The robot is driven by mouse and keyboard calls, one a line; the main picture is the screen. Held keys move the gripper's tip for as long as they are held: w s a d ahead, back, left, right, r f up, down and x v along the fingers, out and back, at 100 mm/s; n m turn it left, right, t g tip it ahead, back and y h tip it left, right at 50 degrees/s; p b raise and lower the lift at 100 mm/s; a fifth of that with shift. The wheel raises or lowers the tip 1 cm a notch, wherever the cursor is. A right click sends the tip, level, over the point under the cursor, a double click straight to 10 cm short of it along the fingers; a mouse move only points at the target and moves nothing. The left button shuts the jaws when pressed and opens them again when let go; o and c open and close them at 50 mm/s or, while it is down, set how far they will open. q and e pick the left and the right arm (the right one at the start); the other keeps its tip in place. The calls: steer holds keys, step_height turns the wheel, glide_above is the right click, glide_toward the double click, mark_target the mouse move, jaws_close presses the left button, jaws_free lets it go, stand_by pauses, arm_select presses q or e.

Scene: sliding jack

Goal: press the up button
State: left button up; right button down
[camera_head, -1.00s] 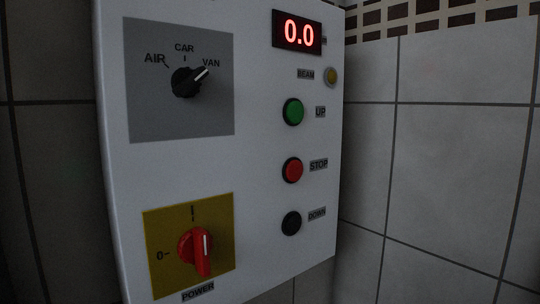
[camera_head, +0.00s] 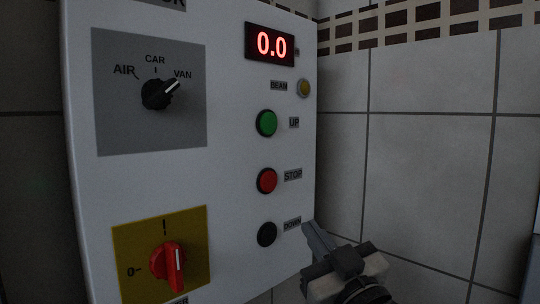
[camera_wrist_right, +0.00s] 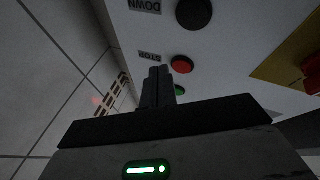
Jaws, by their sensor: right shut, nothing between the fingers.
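The green UP button (camera_head: 266,123) is on the right side of the white control panel (camera_head: 225,190), above the red STOP button (camera_head: 267,181) and the black DOWN button (camera_head: 267,234). My right gripper (camera_head: 313,232) is at the panel's lower right edge, close to the DOWN label and lower than the UP button. In the right wrist view its fingers (camera_wrist_right: 157,84) are together and empty. There the green button (camera_wrist_right: 180,91) shows just beyond the fingers, partly hidden. I cannot tell whether the fingers touch the panel. My left gripper is not in view.
A red display (camera_head: 271,45) reads 0.0, with a yellow BEAM lamp (camera_head: 304,88) below it. The black selector knob (camera_head: 160,93) points to VAN. Tiled wall (camera_head: 430,170) lies to the right.

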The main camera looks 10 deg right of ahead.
mark_target(268, 123)
steer(key=s+r+n+t+y, duration=0.1)
steer(key=s+r+t, duration=0.1)
steer(key=r, duration=0.6)
steer(key=s+r+t, duration=0.1)
steer(key=s+r, duration=0.1)
steer(key=r, duration=0.6)
steer(key=shift+d+n+t+y, duration=0.4)
steer(key=shift+r, duration=0.1)
steer(key=shift+w+a, duration=0.8)
steer(key=shift+w, duration=0.45)
steer(key=shift+w+a, duration=0.75)
steer(key=shift+w, duration=0.5)
steer(key=shift+w+a, duration=0.8)
steer(key=shift+w, duration=0.45)
steer(key=shift+w, duration=0.1)
steer(key=shift+w+a, duration=0.2)
steer(key=shift+w, duration=0.05)
